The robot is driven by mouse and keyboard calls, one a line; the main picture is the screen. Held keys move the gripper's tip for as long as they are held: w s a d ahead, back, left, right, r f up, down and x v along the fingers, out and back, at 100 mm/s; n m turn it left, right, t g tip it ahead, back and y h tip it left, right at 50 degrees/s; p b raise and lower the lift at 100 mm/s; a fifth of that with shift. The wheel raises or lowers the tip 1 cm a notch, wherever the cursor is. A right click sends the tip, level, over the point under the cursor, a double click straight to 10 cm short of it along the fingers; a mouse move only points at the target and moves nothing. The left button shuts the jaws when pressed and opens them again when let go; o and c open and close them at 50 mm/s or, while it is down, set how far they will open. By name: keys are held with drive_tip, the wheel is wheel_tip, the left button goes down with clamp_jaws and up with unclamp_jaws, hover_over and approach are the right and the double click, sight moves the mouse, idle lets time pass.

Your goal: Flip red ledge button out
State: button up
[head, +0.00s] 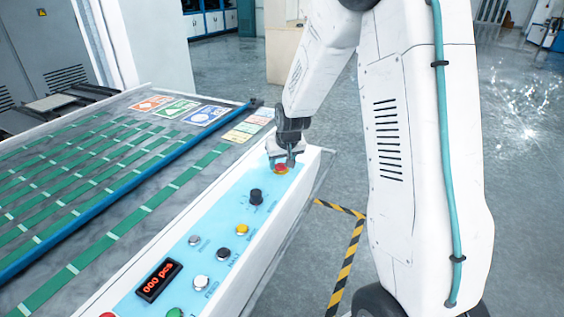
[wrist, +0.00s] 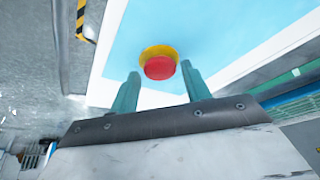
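The red button (head: 281,168) sits in a yellow collar at the far end of the light blue control panel (head: 225,203) on the ledge. In the wrist view the red button (wrist: 160,68) with its yellow ring lies just ahead of the fingertips, centred in the gap between them. My gripper (head: 282,160) is over the button in the head view. In the wrist view my gripper (wrist: 160,82) is open, with its two teal fingers apart and nothing between them. I cannot tell whether the fingers reach down beside the button.
A black knob (head: 256,196), a yellow button (head: 242,229), a dark button (head: 223,254) and a red-digit display (head: 158,281) are on the same panel. A blue bar (head: 130,184) runs along the table with green strips to the left. Open floor lies to the right.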

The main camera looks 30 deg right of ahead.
clamp_jaws()
drive_tip(key=shift+r, duration=0.7)
drive_tip(key=shift+o, duration=1.9)
unclamp_jaws()
drive_tip(key=v, duration=0.7)
drive_tip(key=shift+s+r, duration=0.2)
drive_tip(key=shift+r, duration=0.15)
